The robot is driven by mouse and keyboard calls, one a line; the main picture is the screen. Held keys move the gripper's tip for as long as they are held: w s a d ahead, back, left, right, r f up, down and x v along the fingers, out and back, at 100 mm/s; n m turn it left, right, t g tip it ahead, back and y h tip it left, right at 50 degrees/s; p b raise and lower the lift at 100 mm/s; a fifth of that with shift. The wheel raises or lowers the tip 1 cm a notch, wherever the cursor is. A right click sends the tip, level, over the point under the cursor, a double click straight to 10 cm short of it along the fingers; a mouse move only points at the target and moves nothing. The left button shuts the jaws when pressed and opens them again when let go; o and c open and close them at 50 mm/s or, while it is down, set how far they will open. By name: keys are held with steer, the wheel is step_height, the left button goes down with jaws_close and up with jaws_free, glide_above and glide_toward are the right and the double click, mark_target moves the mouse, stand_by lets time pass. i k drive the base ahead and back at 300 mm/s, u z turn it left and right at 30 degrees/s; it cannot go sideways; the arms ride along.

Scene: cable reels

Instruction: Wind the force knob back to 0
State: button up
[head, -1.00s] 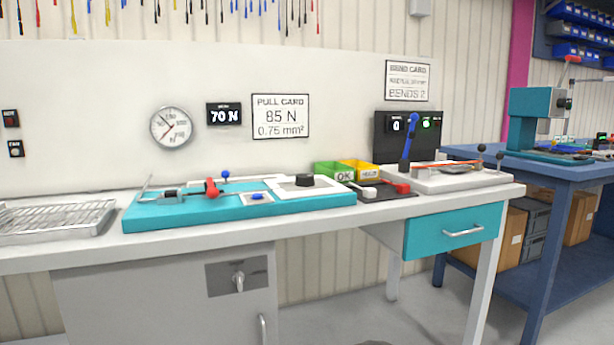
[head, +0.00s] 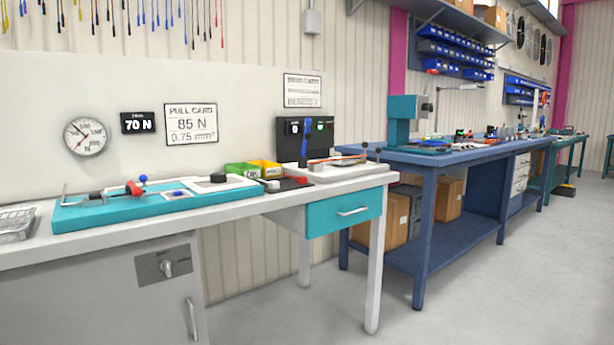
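A teal pull-test rig (head: 110,213) lies on the white bench at the left in the head view. A round black knob (head: 218,177) sits on a pale panel at its right end; its pointer or marks are too small to read. A red part (head: 134,188) and a blue ball-topped lever (head: 143,180) stand on the rig's left half. A wall display (head: 139,122) reads 70 N. A round dial gauge (head: 85,136) hangs left of it. My gripper is not in view.
The white bench (head: 240,201) has a teal drawer (head: 344,211) at its right. Green (head: 243,170) and yellow (head: 265,168) bins stand behind the rig's right end. A blue bench (head: 440,158) is farther right. The floor (head: 480,290) in the right foreground is clear.

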mark_target(215, 178)
steer(key=i, duration=1.3)
steer(key=u, duration=0.95)
